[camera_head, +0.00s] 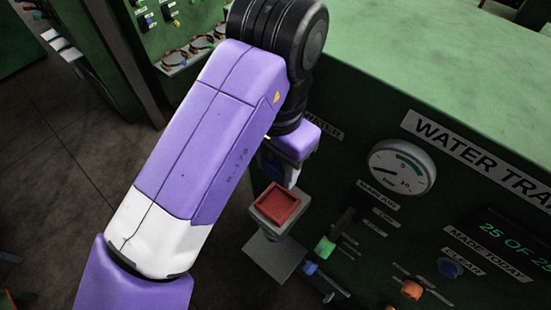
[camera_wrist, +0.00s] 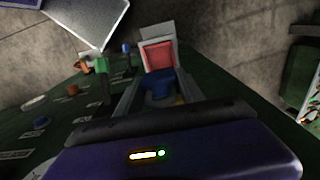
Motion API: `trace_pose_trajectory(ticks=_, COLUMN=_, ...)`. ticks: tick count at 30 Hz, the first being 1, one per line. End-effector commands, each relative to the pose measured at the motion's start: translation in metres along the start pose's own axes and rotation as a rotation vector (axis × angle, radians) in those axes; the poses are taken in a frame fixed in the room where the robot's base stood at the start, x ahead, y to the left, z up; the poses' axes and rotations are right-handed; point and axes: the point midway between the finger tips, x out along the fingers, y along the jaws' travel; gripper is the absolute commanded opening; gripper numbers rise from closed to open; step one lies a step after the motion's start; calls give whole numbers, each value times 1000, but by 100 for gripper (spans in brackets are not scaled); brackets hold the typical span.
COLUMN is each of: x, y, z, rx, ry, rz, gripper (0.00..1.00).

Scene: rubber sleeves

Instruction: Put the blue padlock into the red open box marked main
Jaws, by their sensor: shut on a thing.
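The blue padlock (camera_wrist: 157,84) is between the fingers of my gripper in the wrist view. My gripper (camera_head: 284,174) is shut on it; in the head view the arm and gripper body largely hide the padlock. The red open box (camera_head: 276,204) has a pale grey rim and sits at the front of the green machine, just below my gripper in the head view. It also shows in the wrist view (camera_wrist: 158,55), just beyond the padlock. The padlock looks apart from the box. I cannot read a "main" mark on the box.
The green machine's panel carries a round gauge (camera_head: 402,168), a green-tipped lever (camera_head: 325,248), a blue knob (camera_head: 448,268) and an orange knob (camera_head: 411,289), close to the right of the box. A pale grey plate (camera_head: 272,257) lies below the box. Dark floor is open at left.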

Motion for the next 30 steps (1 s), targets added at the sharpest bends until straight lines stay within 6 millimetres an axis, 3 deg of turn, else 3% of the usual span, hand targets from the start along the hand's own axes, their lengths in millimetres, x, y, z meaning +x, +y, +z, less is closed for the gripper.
trace_pose_trajectory(ticks=30, x=45, y=0, z=-1, rx=0, ry=0, rz=0, gripper=0)
